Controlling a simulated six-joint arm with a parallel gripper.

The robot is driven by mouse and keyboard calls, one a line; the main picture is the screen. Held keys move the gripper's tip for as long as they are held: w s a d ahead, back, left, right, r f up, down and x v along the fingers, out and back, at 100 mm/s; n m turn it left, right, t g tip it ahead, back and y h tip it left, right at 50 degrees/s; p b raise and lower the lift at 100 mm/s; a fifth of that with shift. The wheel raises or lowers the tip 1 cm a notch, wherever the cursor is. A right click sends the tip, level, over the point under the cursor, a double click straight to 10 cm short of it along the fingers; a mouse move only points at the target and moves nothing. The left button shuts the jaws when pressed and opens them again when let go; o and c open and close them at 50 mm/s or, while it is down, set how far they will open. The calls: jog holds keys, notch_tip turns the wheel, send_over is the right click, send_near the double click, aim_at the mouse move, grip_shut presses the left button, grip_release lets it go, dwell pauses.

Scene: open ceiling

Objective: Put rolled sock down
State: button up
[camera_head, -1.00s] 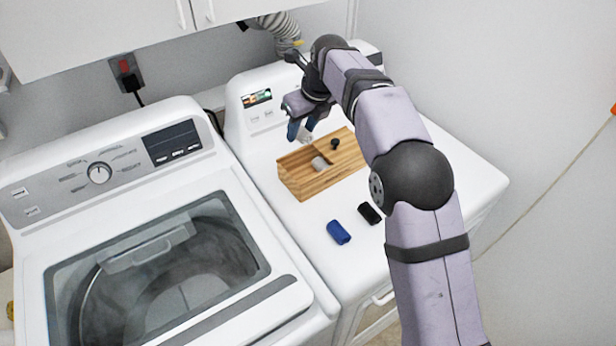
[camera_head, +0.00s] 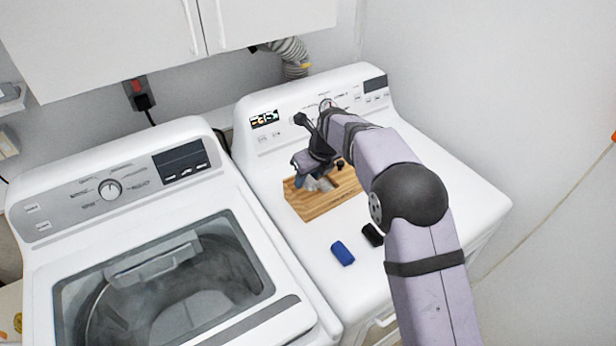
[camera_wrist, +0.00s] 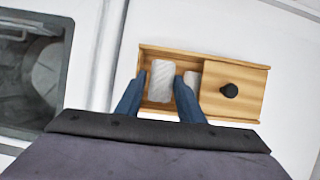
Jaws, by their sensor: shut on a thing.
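My gripper (camera_wrist: 160,88) points down over the open left part of a wooden box (camera_wrist: 228,112). Its two blue fingers are shut on a light grey rolled sock (camera_wrist: 161,76), which sits between them. In the head view my gripper (camera_head: 316,181) is low at the box (camera_head: 318,208), and its fingers partly hide what is inside. A second pale rolled sock (camera_wrist: 193,79) lies in the box to the right of the held one, partly behind the right finger. I cannot tell whether the held sock touches the box floor.
A wooden lid with a black knob (camera_wrist: 229,90) covers the box's right part. A blue rolled item (camera_head: 342,253) and a black one (camera_head: 372,234) lie on the white machine top (camera_head: 440,190) in front of the box. A washer (camera_head: 150,210) stands to the left.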

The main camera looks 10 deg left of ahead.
jog(key=shift+f, duration=0.45)
jog(key=shift+f, duration=0.4)
jog(key=shift+f, duration=0.2)
jog(key=o, duration=1)
jog(key=shift+r, duration=0.1)
